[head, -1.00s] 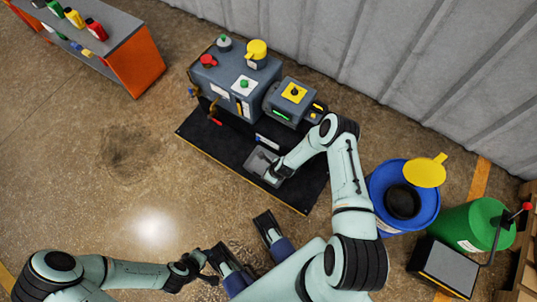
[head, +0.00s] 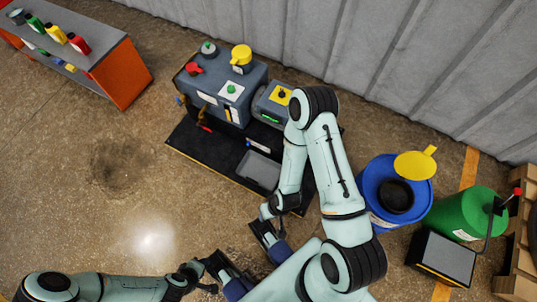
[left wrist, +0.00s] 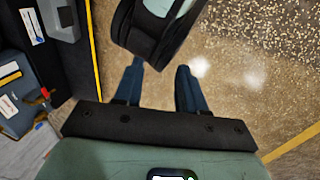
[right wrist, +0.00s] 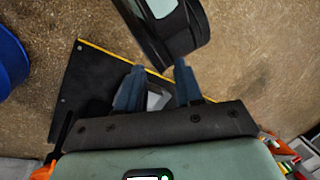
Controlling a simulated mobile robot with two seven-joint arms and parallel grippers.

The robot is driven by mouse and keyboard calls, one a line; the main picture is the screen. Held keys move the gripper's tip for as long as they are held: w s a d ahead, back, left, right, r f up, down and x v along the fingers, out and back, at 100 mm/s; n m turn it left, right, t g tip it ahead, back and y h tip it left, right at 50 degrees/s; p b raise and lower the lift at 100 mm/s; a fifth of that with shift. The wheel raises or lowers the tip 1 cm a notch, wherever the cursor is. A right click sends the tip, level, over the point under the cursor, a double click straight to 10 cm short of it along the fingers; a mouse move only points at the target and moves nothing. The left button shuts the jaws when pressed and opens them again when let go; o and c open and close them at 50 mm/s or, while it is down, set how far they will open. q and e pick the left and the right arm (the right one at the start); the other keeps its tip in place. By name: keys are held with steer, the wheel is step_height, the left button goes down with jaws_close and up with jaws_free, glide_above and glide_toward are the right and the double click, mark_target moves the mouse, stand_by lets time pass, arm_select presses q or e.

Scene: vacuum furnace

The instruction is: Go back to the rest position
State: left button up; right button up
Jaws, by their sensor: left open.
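My right gripper (right wrist: 158,80) is open and empty in the right wrist view. In the head view its wrist (head: 275,205) is folded down in front of the dark platform, close to my own base. My left gripper (left wrist: 157,78) is open and empty in the left wrist view, over bare floor. In the head view it is low at the bottom (head: 205,275), and its fingertips are hard to make out. A grey tray (head: 262,170) lies on the dark platform, apart from both grippers.
The grey furnace unit (head: 220,95) with coloured knobs stands on the dark platform (head: 195,145). A blue drum (head: 378,180), a green drum (head: 455,215) and a dark box (head: 445,258) stand to the right. A shelf with bottles (head: 110,65) is at upper left. Floor at left is clear.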

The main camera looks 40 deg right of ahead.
arm_select(q)
steer(key=shift+r, duration=0.1)
arm_select(e)
steer(key=shift+r, duration=0.1)
arm_select(q)
steer(key=s+d+r+g+p, duration=0.1)
steer(key=s+r+p, duration=0.1)
steer(key=r+p, duration=0.6)
steer(key=s+d+r+g+p, duration=0.1)
steer(key=s+r+p, duration=0.1)
steer(key=r+p, duration=0.6)
steer(key=shift+s+r+m+h+p, duration=0.2)
steer(key=shift+m+h+p, duration=0.1)
steer(key=shift+p, duration=0.1)
arm_select(e)
steer(key=s+a+r+g, duration=0.1)
steer(key=s+r, duration=0.1)
steer(key=r, duration=0.6)
steer(key=s+a+r+g, duration=0.1)
steer(key=s+r, duration=0.1)
steer(key=r, duration=0.6)
steer(key=shift+a+r+y, duration=0.15)
steer(key=shift+r+y, duration=0.05)
steer(key=shift+y, duration=0.1)
arm_select(q)
steer(key=shift+d, duration=0.1)
arm_select(e)
steer(key=shift+s, duration=0.2)
arm_select(q)
steer(key=shift+w+d, duration=0.1)
